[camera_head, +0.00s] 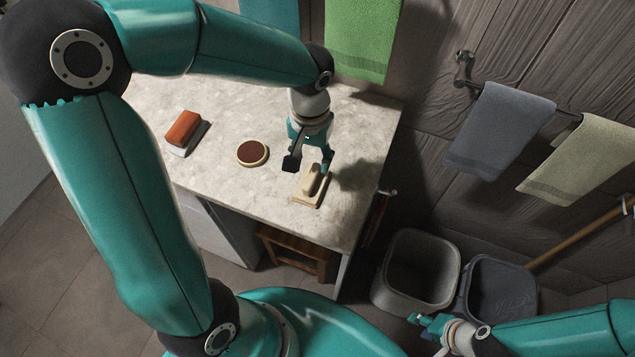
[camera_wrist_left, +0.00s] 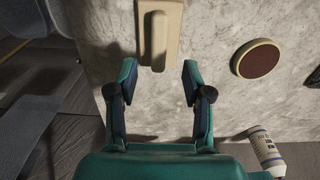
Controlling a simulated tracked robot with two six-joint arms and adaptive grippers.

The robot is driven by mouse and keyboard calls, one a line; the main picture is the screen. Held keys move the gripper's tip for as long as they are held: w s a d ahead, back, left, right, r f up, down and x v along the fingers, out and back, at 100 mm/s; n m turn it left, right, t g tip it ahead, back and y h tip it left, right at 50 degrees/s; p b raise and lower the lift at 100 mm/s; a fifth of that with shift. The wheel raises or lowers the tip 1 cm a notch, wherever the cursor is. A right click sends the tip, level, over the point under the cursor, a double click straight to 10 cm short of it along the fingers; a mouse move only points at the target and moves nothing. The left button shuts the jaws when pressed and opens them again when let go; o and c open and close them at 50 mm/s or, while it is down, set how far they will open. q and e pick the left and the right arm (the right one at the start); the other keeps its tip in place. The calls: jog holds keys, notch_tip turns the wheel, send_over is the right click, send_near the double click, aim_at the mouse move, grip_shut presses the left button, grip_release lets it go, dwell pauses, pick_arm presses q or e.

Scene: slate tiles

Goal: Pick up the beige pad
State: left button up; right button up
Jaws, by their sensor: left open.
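The beige pad (camera_head: 309,190) lies on the pale stone counter (camera_head: 225,185) near its front right edge. It has a flat rectangular base with a raised rounded grip along it. In the left wrist view the pad (camera_wrist_left: 173,45) is at the top, partly cut off by the frame. My left gripper (camera_head: 308,165) is open and empty just behind and above the pad. In the left wrist view its open fingers (camera_wrist_left: 158,78) point toward the near end of the pad. My right gripper (camera_head: 420,319) is low at the bottom right, away from the counter.
A round brown pad with a beige rim (camera_head: 252,153) and a red-brown block on a pale base (camera_head: 182,130) lie left on the counter. A white bottle (camera_wrist_left: 265,150) shows in the wrist view. A bin (camera_head: 385,290) stands below the right edge; towels hang on the wall.

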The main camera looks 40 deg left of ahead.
aim_at(312, 175)
pick_arm(q)
jog(key=shift+s+d+f+p, duration=0.1)
jog(key=shift+f+p, duration=0.15)
jog(key=shift+f, duration=1.3)
jog(key=shift+s+d+f+p, duration=0.1)
jog(key=shift+f+p, duration=0.1)
jog(key=shift+f, duration=1.3)
jog(key=shift+w, duration=0.1)
grip_shut()
